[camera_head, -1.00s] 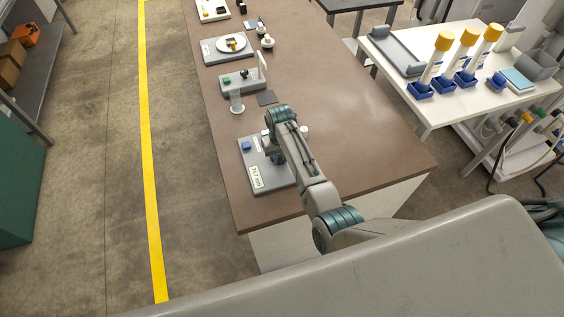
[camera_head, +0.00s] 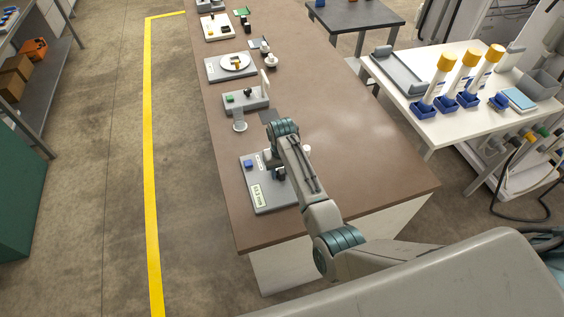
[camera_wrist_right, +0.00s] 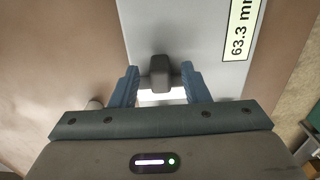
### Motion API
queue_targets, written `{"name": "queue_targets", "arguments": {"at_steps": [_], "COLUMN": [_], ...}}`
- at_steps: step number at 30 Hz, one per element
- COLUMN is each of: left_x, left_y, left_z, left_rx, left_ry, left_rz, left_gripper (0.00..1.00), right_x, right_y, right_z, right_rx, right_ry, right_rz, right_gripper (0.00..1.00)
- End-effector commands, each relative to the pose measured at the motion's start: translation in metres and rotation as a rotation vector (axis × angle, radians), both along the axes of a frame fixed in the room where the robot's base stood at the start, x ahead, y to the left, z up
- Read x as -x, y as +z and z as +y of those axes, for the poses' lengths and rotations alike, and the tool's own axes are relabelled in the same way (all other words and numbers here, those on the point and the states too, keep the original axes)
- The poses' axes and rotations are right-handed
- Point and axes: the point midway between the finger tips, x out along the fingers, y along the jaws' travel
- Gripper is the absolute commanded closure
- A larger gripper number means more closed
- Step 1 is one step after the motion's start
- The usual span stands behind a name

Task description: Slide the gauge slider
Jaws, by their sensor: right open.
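The gauge is a flat grey plate (camera_head: 282,197) near the front left edge of the brown bench. It bears a pale display (camera_head: 257,195) and a small blue block. In the right wrist view the display (camera_wrist_right: 240,28) reads 63.3 mm. The dark slider knob (camera_wrist_right: 160,70) stands up between the fingers of my right gripper (camera_wrist_right: 160,88). The gripper is open, one finger on each side of the knob; I cannot tell whether either touches it. In the head view my right gripper (camera_head: 275,168) is over the gauge, partly hidden by its arm. My left gripper is out of view.
The bench right of my arm is clear. A white table (camera_head: 425,105) with yellow-capped tubes stands to the right.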

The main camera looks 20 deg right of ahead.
Motion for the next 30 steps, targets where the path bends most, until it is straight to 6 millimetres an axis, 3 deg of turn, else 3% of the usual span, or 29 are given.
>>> {"name": "queue_targets", "arguments": {"at_steps": [9,13,18,30], "left_x": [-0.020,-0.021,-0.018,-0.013], "left_y": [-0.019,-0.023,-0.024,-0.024], "left_z": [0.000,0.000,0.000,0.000], "left_rx": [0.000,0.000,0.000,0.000], "left_ry": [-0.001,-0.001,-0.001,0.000], "left_rz": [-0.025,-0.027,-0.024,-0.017], "left_gripper": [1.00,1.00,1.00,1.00], "right_x": [0.000,0.000,0.001,0.001], "right_y": [0.061,0.080,0.090,0.091], "right_z": [0.000,0.000,0.000,0.000], "right_rx": [-0.001,-0.001,0.000,0.000], "right_ry": [-0.001,0.000,0.000,0.000], "right_rz": [-0.006,-0.004,-0.001,-0.001], "right_gripper": [0.58,0.58,0.58,0.58]}}
